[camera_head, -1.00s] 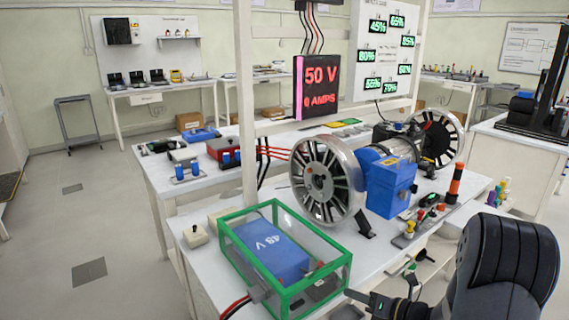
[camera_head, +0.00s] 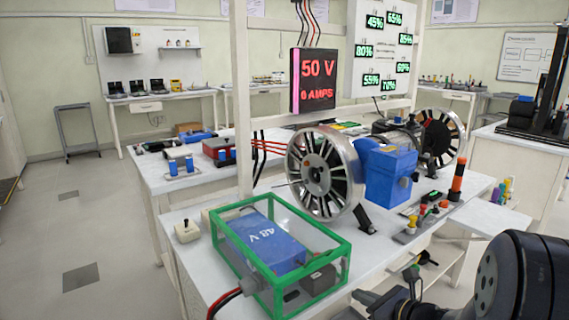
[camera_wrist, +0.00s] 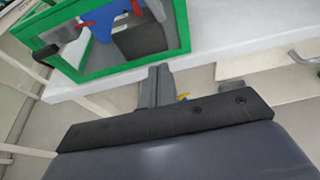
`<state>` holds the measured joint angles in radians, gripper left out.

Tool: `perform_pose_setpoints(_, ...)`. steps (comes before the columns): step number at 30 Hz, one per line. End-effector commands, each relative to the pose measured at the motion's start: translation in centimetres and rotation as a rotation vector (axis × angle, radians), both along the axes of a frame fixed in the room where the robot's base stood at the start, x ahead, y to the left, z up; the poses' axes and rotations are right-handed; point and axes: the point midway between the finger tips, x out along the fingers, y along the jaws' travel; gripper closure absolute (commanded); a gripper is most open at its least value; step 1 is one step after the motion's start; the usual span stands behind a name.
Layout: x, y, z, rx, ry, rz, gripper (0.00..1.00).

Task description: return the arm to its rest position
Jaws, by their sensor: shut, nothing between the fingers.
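My gripper (camera_head: 362,297) is at the lower middle of the head view, just right of the green-framed clear box (camera_head: 341,248) and by the bench's front edge. In the wrist view my gripper (camera_wrist: 158,76) points toward the bench edge, its grey fingers together with nothing between them. My dark arm fills the lower right corner of the head view. The box also shows in the wrist view (camera_wrist: 120,62), with a blue 48 V block (camera_head: 265,245) inside it.
The white bench (camera_head: 190,262) holds a spoked wheel (camera_head: 325,173) with a blue motor housing (camera_head: 390,180) and a row of coloured knobs (camera_head: 423,217). A 50 V display (camera_head: 318,80) stands behind. The grey floor at left is clear.

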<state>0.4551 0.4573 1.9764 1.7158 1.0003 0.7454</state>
Motion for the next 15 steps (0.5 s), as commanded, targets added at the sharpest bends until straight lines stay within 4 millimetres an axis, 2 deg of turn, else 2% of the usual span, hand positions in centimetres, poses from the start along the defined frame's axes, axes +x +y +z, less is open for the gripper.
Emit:
perform_pose_setpoints(1, -0.7, -0.6, 0.7, 0.000, -0.001, -0.005, 1.00)
perform_pose_setpoints(6, -2.3, -1.7, 1.3, 0.003, 0.000, -0.003, 1.00)
perform_pose_setpoints(15, -3.2, -2.3, 1.5, 0.005, 0.002, 0.000, 1.00)
